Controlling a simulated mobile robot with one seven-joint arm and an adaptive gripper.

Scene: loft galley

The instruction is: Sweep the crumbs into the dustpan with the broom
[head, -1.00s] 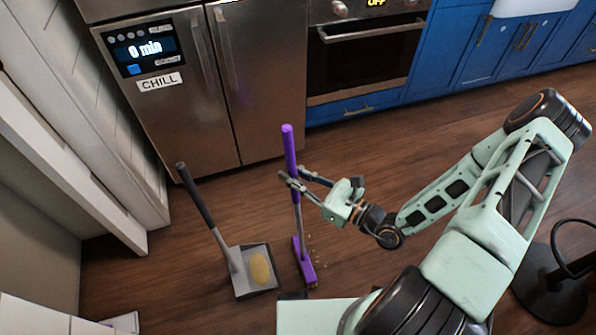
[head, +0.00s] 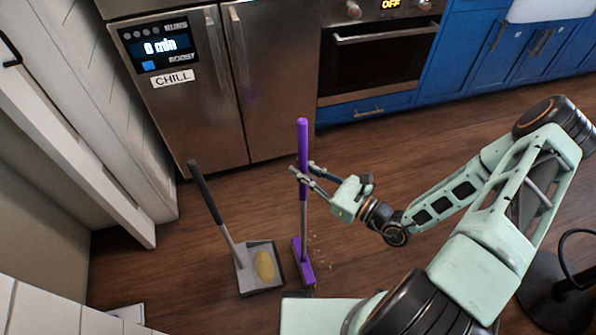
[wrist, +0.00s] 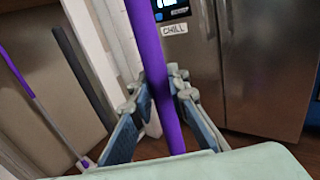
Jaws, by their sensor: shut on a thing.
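My gripper (head: 306,175) is shut on the purple handle of the broom (head: 303,140). The broom stands nearly upright, with its purple head (head: 304,262) on the wood floor. The handle (wrist: 158,80) also runs between my fingers (wrist: 155,98) in the wrist view. Small pale crumbs (head: 322,255) lie on the floor just right of the broom head. The grey dustpan (head: 244,278) lies on the floor left of the broom head, its dark handle (head: 206,192) leaning up to the left. A yellowish patch (head: 264,265) shows in the pan; I cannot tell what it is.
A steel fridge (head: 255,100) and an oven (head: 375,70) stand at the back, with blue cabinets (head: 465,50) to the right. A white panelled wall (head: 110,110) bounds the left. A black stand base (head: 555,295) sits at lower right. Open floor (head: 430,155) lies before the oven.

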